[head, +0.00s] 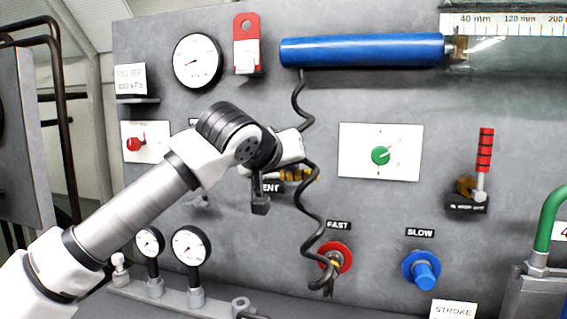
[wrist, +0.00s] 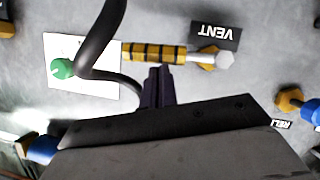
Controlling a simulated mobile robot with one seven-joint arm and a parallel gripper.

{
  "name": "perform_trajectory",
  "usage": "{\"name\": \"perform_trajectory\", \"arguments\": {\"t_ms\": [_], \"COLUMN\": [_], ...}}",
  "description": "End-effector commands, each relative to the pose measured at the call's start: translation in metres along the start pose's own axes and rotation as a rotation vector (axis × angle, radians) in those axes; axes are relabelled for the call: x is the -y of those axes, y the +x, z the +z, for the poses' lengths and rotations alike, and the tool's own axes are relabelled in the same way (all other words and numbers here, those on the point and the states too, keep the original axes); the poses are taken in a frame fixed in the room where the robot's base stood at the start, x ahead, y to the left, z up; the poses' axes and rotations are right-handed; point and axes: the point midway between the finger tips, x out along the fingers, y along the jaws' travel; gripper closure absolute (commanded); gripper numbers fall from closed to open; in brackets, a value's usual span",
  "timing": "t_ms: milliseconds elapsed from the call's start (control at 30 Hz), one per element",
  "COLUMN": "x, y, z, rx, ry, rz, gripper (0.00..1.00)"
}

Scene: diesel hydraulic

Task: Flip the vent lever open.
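The vent lever (wrist: 155,52) has a yellow-and-black banded handle. In the wrist view it lies level, running left from a metal pivot (wrist: 212,58) beside the upside-down VENT label (wrist: 215,35). In the head view the lever (head: 297,174) shows only in part behind my arm, right of the partly covered VENT label (head: 270,187). My gripper (wrist: 158,70) has its dark fingers close together. The fingertips are at the handle's lower edge in the wrist view; I cannot tell whether they touch it. Nothing shows between them.
A black coiled hose (head: 312,200) hangs close to the lever and crosses the wrist view (wrist: 98,45). The green selector knob (head: 381,156) is right of it. Red FAST (head: 340,257) and blue SLOW (head: 425,272) knobs are below.

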Motion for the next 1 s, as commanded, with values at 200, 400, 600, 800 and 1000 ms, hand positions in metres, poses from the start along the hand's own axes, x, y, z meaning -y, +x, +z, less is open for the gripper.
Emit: {"name": "perform_trajectory", "arguments": {"t_ms": [200, 400, 600, 800, 1000], "x": [-0.0006, -0.0009, -0.0010, -0.0010, -0.0082], "y": [0.0029, 0.0037, 0.0042, 0.0046, 0.0005], "z": [0.0072, 0.0093, 0.0103, 0.0112, 0.0048], "rx": [0.001, 0.003, 0.006, 0.008, 0.007], "ry": [0.000, -0.001, -0.001, -0.001, 0.001], "rz": [0.001, 0.000, 0.000, 0.000, 0.002], "gripper": [1.00, 1.00, 1.00, 1.00, 1.00]}}
